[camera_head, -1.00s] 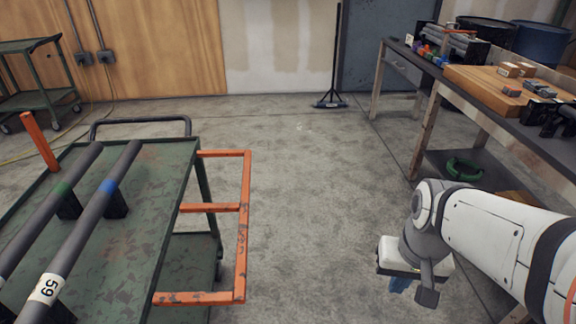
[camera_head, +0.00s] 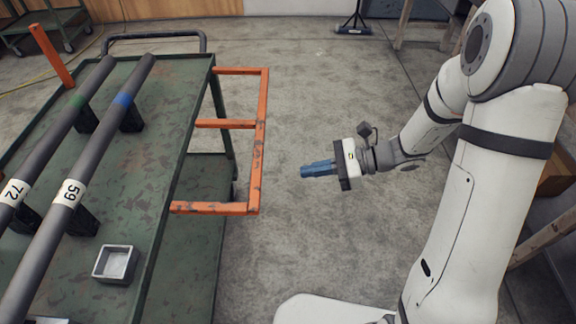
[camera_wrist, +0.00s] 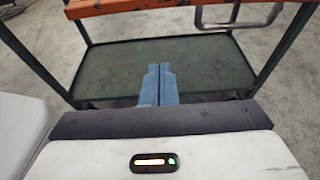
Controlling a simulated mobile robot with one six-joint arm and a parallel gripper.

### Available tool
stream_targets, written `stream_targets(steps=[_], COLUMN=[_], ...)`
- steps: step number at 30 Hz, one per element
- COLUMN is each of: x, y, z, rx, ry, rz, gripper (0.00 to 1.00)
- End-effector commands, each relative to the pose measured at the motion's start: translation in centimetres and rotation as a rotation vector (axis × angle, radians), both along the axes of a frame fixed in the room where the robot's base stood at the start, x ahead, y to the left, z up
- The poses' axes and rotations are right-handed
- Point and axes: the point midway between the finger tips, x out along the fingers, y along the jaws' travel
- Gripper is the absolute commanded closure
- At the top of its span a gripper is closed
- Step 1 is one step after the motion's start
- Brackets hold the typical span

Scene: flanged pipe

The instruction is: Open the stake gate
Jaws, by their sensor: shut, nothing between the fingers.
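The stake gate (camera_head: 260,140) is an orange, worn metal frame with an outer rail and several crossbars. It sticks out from the right side of the green cart (camera_head: 150,200) at about deck height. My gripper (camera_head: 303,171) has blue fingers pressed together, pointing left toward the gate's outer rail. A gap of bare floor shows between them in the head view, and the gripper holds nothing. In the wrist view, the closed fingers (camera_wrist: 160,70) point at the cart's lower shelf, and an orange bar (camera_wrist: 130,8) of the gate crosses the top, not touching them.
Two grey pipes, marked 72 (camera_head: 35,150) and 59 (camera_head: 95,150), lie on black supports on the cart. A small square tray (camera_head: 116,264) sits on the deck. An orange post (camera_head: 52,55) stands at the cart's far left.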

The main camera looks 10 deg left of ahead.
Motion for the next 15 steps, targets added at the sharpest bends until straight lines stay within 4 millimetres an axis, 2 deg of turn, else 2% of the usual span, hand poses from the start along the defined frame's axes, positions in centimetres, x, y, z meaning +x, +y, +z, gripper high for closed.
stream_targets(steps=[15], x=[-2.4], y=[9.2], z=[-3.0], rx=[-0.001], ry=[-0.003], rz=[0.008], gripper=[1.00])
